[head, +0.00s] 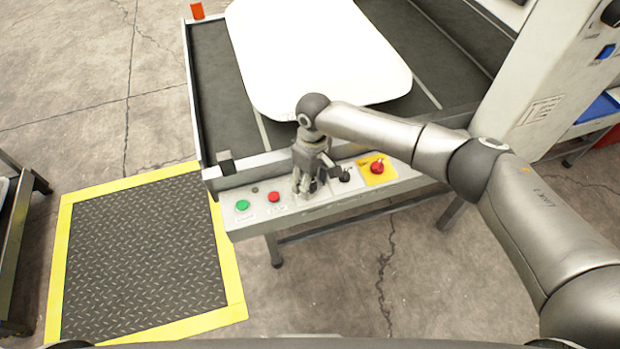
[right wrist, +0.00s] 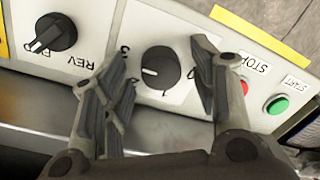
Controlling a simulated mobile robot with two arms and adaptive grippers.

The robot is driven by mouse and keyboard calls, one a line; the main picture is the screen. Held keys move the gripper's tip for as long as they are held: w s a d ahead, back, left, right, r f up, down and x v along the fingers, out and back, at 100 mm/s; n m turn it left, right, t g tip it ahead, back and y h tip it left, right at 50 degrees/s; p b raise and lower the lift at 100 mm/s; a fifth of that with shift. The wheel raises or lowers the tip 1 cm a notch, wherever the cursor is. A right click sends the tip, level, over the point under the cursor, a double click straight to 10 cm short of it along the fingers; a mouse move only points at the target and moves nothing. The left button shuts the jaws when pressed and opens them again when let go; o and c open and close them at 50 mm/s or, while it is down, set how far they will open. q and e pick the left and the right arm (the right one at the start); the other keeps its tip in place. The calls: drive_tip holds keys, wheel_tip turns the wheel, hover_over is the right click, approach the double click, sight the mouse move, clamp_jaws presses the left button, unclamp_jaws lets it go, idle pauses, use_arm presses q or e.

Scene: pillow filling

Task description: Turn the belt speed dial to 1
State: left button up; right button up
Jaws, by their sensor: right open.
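The belt speed dial (right wrist: 160,70) is a round black knob on the light control panel, seen upside down in the right wrist view. Its white mark points left in that view. Printed 3, 1 and 0 show around it; the left finger covers part of the scale. My right gripper (right wrist: 160,90) is open, with one finger on each side of the dial; I cannot tell whether they touch it. In the head view the right gripper (head: 317,187) is over the control panel (head: 330,200) and hides the dial. My left gripper is not in view.
A black FWD/REV-type selector knob (right wrist: 50,34) sits beside the dial. The red stop button (head: 274,197), green start button (head: 242,205) and red emergency knob (head: 377,167) on yellow share the panel. A white pillow (head: 310,50) lies on the conveyor belt (head: 215,90) behind.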

drive_tip(key=shift+c, duration=0.4)
drive_tip(key=c, duration=1)
drive_tip(key=shift+o, duration=0.2)
